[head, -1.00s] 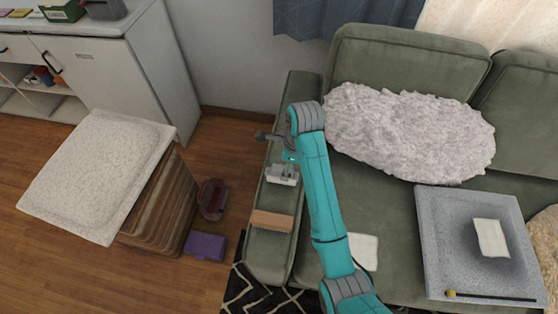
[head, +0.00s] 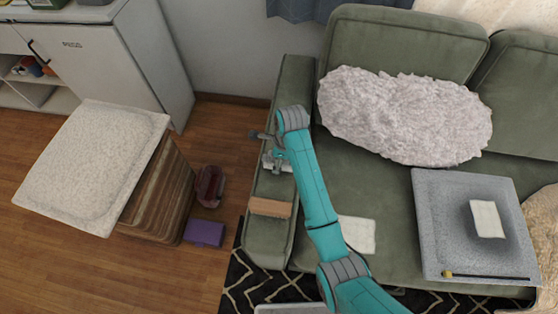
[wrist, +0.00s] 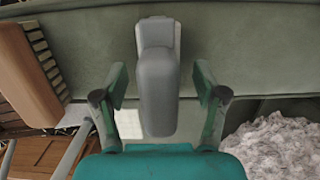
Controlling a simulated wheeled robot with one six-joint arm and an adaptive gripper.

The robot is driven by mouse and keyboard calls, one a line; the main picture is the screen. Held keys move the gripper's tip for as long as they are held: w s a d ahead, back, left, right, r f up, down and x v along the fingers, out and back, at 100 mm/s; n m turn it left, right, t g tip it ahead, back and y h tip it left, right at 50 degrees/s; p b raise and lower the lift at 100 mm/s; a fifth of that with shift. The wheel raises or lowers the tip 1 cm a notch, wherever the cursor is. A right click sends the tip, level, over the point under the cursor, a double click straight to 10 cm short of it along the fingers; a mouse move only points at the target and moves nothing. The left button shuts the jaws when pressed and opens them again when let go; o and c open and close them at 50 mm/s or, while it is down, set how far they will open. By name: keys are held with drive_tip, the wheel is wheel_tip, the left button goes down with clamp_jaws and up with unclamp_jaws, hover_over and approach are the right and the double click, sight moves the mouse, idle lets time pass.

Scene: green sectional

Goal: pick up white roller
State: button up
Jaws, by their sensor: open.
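The white roller (head: 278,161) lies on the sofa's left armrest, partly hidden under my gripper in the head view. In the wrist view a pale grey, rounded, elongated piece that appears to be the roller (wrist: 158,85) runs between my fingers, with a lighter section at its far end. My gripper (wrist: 161,88) is open, with one finger on each side of it and visible gaps. It also shows small and blurred above the armrest in the head view (head: 270,150). I cannot tell how far it is above the roller.
A brown block (head: 270,207) sits nearer on the same armrest (head: 267,238). A fluffy pillow (head: 405,115), a white square (head: 357,234) and a grey tray (head: 440,205) are on the sofa.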

drive_tip(key=shift+f, duration=0.55)
drive_tip(key=c, duration=1.3)
drive_tip(key=shift+r, duration=0.1)
wheel_tip(320, 180, up, 10)
drive_tip(key=shift+f, duration=0.1)
